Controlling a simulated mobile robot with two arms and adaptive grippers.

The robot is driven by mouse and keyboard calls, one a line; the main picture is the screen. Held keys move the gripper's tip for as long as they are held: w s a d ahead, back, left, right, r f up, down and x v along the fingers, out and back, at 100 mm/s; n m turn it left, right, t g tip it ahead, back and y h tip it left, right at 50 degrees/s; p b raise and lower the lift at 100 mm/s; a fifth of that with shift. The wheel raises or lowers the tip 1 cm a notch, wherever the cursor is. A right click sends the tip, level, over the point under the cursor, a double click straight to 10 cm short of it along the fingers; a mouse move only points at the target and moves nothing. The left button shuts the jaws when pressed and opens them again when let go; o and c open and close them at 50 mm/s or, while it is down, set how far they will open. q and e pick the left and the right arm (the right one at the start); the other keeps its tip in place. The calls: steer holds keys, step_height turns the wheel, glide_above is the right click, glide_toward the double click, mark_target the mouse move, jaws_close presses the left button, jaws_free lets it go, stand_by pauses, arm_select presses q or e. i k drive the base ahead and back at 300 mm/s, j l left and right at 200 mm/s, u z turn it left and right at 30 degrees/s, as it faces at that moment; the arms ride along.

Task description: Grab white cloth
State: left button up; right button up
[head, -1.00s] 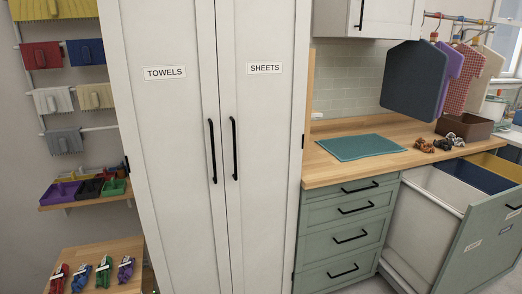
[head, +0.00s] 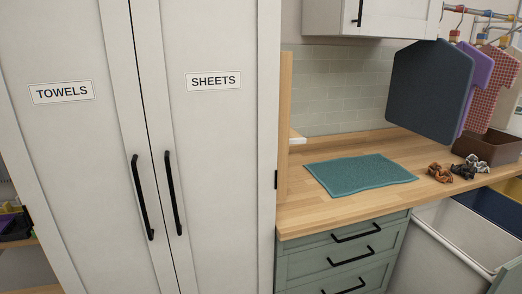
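A small white piece (head: 297,138) shows at the back left of the wooden counter, mostly hidden behind the tall cabinet's side. I cannot tell whether it is the white cloth. No other plain white cloth is clear in view. A teal cloth (head: 358,174) lies flat on the counter. Neither of my grippers is in view.
A tall white cabinet (head: 215,140) labelled TOWELS and SHEETS stands shut at left. The wooden counter (head: 300,215) holds several dark scrunched items (head: 440,172) and a brown box (head: 500,146). Garments hang above, including a dark one (head: 430,90). An open bin drawer (head: 450,240) is at right.

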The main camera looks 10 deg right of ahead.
mark_target(472, 160)
steer(key=i+l, duration=0.1)
steer(key=l, duration=1.1)
steer(key=i+l+u, duration=0.15)
steer(key=l, duration=1.1)
